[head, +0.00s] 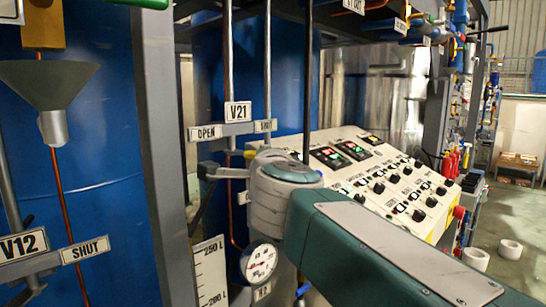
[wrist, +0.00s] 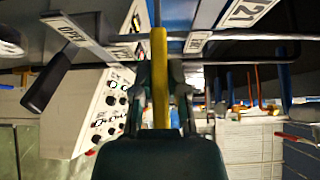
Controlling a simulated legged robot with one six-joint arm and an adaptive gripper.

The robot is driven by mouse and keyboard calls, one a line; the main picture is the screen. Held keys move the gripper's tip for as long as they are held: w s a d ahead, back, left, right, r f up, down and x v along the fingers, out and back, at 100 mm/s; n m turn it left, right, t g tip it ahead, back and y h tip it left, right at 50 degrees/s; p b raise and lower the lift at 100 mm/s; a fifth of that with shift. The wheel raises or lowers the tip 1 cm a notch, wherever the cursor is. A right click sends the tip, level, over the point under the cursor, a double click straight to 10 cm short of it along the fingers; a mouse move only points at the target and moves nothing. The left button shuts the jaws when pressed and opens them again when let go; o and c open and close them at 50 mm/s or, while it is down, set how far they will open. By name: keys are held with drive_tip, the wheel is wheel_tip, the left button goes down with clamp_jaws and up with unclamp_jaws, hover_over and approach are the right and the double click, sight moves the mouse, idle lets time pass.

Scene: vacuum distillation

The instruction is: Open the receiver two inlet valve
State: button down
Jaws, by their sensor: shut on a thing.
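The V21 label (head: 238,111) hangs on a pipe in the head view, with an OPEN plate (head: 208,132) to its left and a SHUT plate (head: 265,126) to its right. The valve body is not clear.
A sloped control panel (head: 345,180) with knobs and displays stands right behind my arm. A round gauge (head: 259,262) sits below the wrist. Vertical pipes and a grey post (head: 163,130) stand close by; blue tanks are behind.

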drive_tip(key=shift+s+a+f+m+h, duration=0.15)
drive_tip(key=shift+f+m+h, duration=0.15)
drive_tip(key=shift+h, duration=0.2)
drive_tip(key=c, duration=0.7)
unclamp_jaws()
drive_tip(key=shift+o, duration=0.2)
drive_tip(key=shift+s+d+r, duration=0.1)
drive_tip(key=shift+d, duration=0.15)
drive_tip(key=shift+a, duration=0.1)
drive_tip(key=shift+s, duration=0.2)
drive_tip(key=s, duration=1.1)
drive_tip(key=shift+s+d, duration=0.3)
